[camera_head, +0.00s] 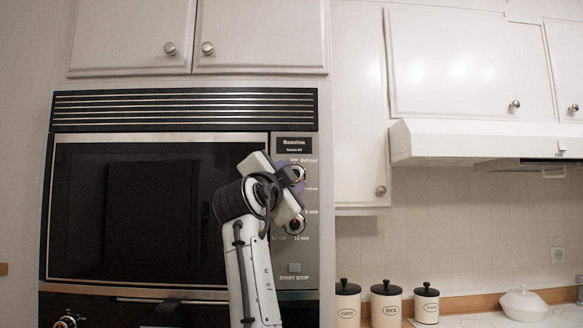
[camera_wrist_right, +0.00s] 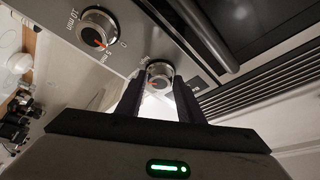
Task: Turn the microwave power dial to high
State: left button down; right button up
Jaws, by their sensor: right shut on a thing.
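The microwave (camera_head: 160,215) is built into the wall, with a control panel (camera_head: 308,251) at its right side. The power dial (camera_head: 299,173) is the upper round knob on that panel, mostly covered by my right gripper (camera_head: 291,177). In the wrist view the power dial (camera_wrist_right: 159,71) sits between the two dark fingers of my right gripper (camera_wrist_right: 160,82), which are shut on it. A red mark shows on the dial's face, but the setting it points to cannot be read. My left gripper is not in view.
The timer dial (camera_head: 296,224) is just below the power dial; it also shows in the wrist view (camera_wrist_right: 99,28). A start/stop button (camera_head: 294,267) is lower down. White cabinets (camera_head: 262,35) are above. Canisters (camera_head: 385,304) stand on the counter to the right.

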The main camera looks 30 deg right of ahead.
jog(key=shift+r+m+g+y+p, duration=0.2)
jog(key=shift+m+g, duration=0.25)
jog(key=shift+m, duration=0.8)
jog(key=shift+r+m+g+y+p, duration=0.15)
jog(key=shift+m+g, duration=0.25)
jog(key=shift+m, duration=0.8)
jog(key=shift+r+m+g+y+p, duration=0.1)
jog(key=shift+m+g+y, duration=0.25)
jog(key=shift+m, duration=0.9)
jog(key=o, duration=1)
jog(key=shift+o, duration=0.2)
